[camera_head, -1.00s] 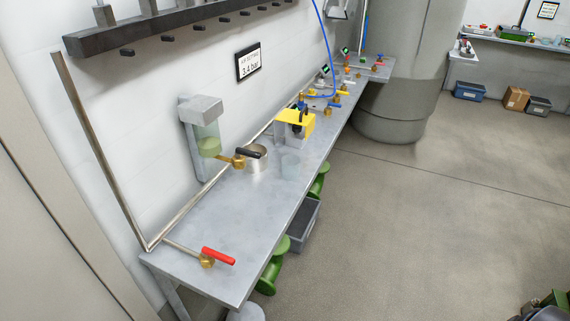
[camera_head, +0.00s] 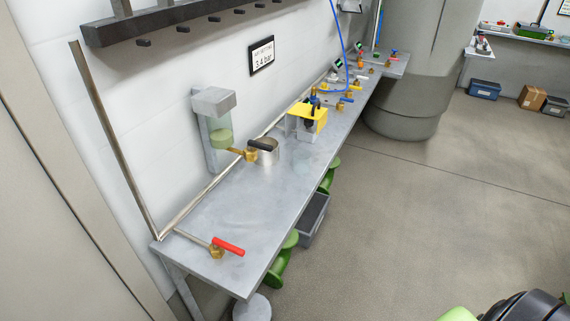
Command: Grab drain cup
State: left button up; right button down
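A small silver metal cup (camera_head: 269,157) stands on the grey bench (camera_head: 210,212), by the wall and just under a brass valve (camera_head: 247,154) with a black handle. It looks like the drain cup. The handle covers part of its top. A faint clear vessel (camera_head: 300,160) seems to stand just right of it, but its outline is hard to make out. Neither of my grippers shows. Only a green and black part, probably of my own arm, shows at the bottom right, away from the bench.
A filter bowl unit (camera_head: 215,120) hangs on the wall above the cup. A red-handled valve (camera_head: 228,246) sits at the bench's near end. A yellow-topped device (camera_head: 308,120) stands further along. Green pieces and a grey bin (camera_head: 314,218) are below the bench. The floor to the right is open.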

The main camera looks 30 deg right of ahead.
aim_at(302, 158)
jog(key=i+l+u, duration=0.1)
jog(key=l+u, duration=0.85)
jog(key=l, duration=0.5)
jog(key=l+u, duration=0.1)
jog(key=l, duration=0.45)
jog(key=k+l+u, duration=0.1)
jog(key=l, duration=0.5)
jog(key=l+u, duration=0.1)
jog(key=l, duration=0.5)
jog(key=k+l+u, duration=0.1)
jog(key=l, duration=0.45)
